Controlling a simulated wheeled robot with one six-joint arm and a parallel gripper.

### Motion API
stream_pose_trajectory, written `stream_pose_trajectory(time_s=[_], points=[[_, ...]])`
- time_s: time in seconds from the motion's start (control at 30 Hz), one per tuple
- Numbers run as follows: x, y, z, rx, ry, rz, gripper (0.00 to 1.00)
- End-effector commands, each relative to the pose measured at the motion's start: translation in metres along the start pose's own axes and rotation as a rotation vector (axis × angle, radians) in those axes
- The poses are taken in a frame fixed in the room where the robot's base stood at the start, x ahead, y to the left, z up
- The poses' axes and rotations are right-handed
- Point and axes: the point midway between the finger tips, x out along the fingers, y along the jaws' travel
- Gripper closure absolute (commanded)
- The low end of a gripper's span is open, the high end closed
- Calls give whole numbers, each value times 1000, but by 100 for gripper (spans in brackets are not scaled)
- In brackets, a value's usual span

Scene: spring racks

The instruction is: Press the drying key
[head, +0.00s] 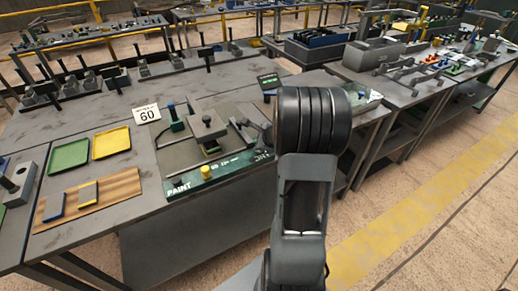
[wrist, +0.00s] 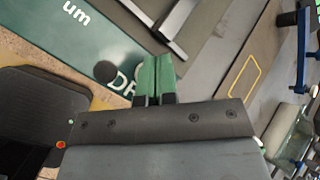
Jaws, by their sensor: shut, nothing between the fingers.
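A dark green panel strip (head: 225,170) runs along the front of the coating device on the table, with white lettering from "PAINT" to a partly hidden "DRY". In the wrist view the green panel (wrist: 60,40) shows "um" and a partly covered "DR". A dark round key (wrist: 106,71) sits beside "DR"; it looks flat from here. My gripper (wrist: 157,82) has green fingertips shut together with nothing between them, over the lettering and just right of the dark key. Whether it touches the panel cannot be told.
A yellow knob (head: 207,172) stands on the panel. A metal block (head: 208,127) and a small dark display (head: 268,82) are behind it. A "60" card (head: 146,113), green tray (head: 68,155), yellow tray (head: 111,143) and wooden board (head: 120,187) lie left.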

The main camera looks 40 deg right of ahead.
Motion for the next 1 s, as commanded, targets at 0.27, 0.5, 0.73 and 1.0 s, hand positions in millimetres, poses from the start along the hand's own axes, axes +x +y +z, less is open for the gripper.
stream_pose_trajectory(time_s=[0.27, 0.5, 0.73, 1.0], points=[[0, 0, 0, 0, 0, 0, 100], [0, 0, 0, 0, 0, 0, 100], [1, 1, -1, 0, 0, 0, 100], [6, 4, -4, -1, 0, 0, 100]])
